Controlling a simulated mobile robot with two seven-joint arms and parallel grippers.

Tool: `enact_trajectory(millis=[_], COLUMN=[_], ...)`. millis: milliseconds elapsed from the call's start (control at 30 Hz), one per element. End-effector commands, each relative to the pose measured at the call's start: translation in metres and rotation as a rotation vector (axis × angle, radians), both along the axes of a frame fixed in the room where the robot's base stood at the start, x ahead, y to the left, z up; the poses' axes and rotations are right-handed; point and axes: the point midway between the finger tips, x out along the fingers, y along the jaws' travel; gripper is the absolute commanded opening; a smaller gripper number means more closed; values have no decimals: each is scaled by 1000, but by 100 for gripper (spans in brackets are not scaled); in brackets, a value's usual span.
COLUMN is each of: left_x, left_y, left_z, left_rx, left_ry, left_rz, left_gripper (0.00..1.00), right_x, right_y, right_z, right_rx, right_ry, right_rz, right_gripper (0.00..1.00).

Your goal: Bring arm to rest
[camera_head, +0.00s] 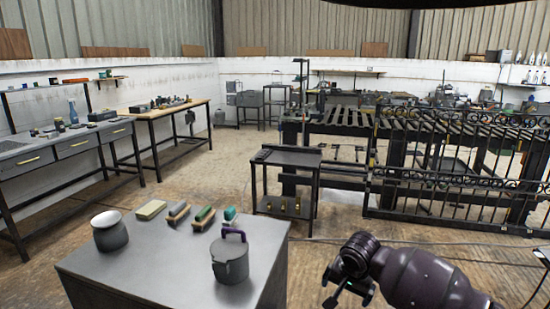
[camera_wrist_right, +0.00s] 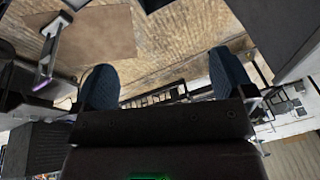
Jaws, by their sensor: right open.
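My right arm (camera_head: 425,278) comes in from the lower right in the head view, bent over the open floor beside the grey table. My right gripper (camera_head: 342,288) is at its end, low in the picture and right of the table, touching nothing that I can see. In the right wrist view its two dark blue fingers (camera_wrist_right: 166,82) stand wide apart with nothing between them. My left arm and left gripper are not in view.
A grey table (camera_head: 140,265) at the front holds a lidded pot (camera_head: 230,262), a white-topped jar (camera_head: 109,232) and several brushes. A dark cart (camera_head: 287,160) and a black scroll gate (camera_head: 455,190) stand behind. Workbenches line the left wall. The floor between is mostly clear.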

Motion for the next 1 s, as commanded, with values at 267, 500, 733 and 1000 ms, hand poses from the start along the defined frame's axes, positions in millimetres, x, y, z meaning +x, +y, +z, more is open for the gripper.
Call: enact_trajectory(millis=[267,500,733,1000], left_x=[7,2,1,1], left_y=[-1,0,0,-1], left_z=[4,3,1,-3], left_rx=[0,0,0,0], left_ry=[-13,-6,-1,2], left_rz=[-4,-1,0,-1], left_gripper=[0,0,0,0], right_x=[31,41,14,-38], right_y=[25,66,81,59], right_z=[32,74,73,45], right_rx=[-38,-86,-157,-279], right_ry=[-271,-606,-898,-1100], right_rz=[386,699,878,894], right_gripper=[100,100,100,100])
